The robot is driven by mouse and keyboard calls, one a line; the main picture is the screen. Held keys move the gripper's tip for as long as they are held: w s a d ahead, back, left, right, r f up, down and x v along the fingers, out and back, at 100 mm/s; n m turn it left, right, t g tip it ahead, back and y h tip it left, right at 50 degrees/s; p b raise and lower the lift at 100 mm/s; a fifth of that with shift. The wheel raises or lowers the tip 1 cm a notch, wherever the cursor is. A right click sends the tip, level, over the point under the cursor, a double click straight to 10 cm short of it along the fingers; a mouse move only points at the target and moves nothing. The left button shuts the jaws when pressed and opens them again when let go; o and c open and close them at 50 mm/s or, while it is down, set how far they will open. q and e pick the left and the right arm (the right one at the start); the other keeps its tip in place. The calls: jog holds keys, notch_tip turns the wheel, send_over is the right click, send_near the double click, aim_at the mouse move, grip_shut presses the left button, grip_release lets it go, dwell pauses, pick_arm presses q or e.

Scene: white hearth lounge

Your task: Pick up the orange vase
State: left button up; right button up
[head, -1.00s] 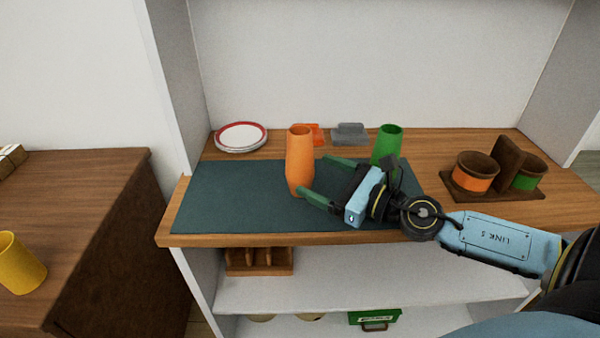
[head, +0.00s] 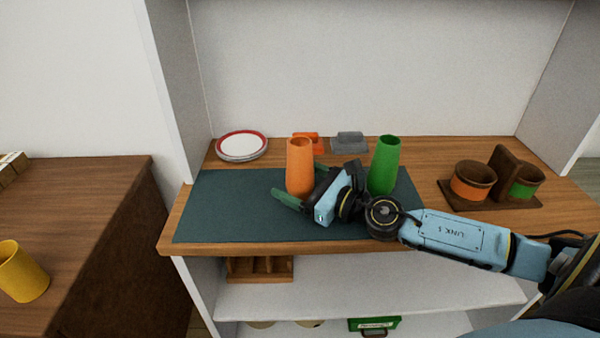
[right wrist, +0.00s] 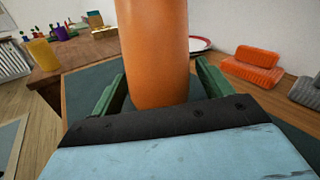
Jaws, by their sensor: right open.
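The orange vase (head: 299,165) stands upright on the dark green mat (head: 215,210) on the wooden shelf top. My right gripper (head: 300,187) is open, with one finger in front of the vase and the other behind it. In the right wrist view the vase (right wrist: 156,50) rises between the two green fingers, close to the palm, with a finger on either side. I cannot tell whether a finger touches it. My left gripper is not in view.
A green vase (head: 384,165) stands just behind my right wrist. White plates with a red rim (head: 241,146), orange (head: 307,142) and grey (head: 349,142) blocks lie at the back. A brown holder with cups (head: 473,181) is at right. A yellow cup (head: 22,272) stands on the left cabinet.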

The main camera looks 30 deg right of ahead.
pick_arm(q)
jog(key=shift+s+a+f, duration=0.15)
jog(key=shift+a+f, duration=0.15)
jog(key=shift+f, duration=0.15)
pick_arm(e)
jog(key=shift+w+a, duration=0.3)
jog(key=shift+w, duration=0.35)
jog(key=c, duration=1.2)
jog(key=shift+r, duration=0.15)
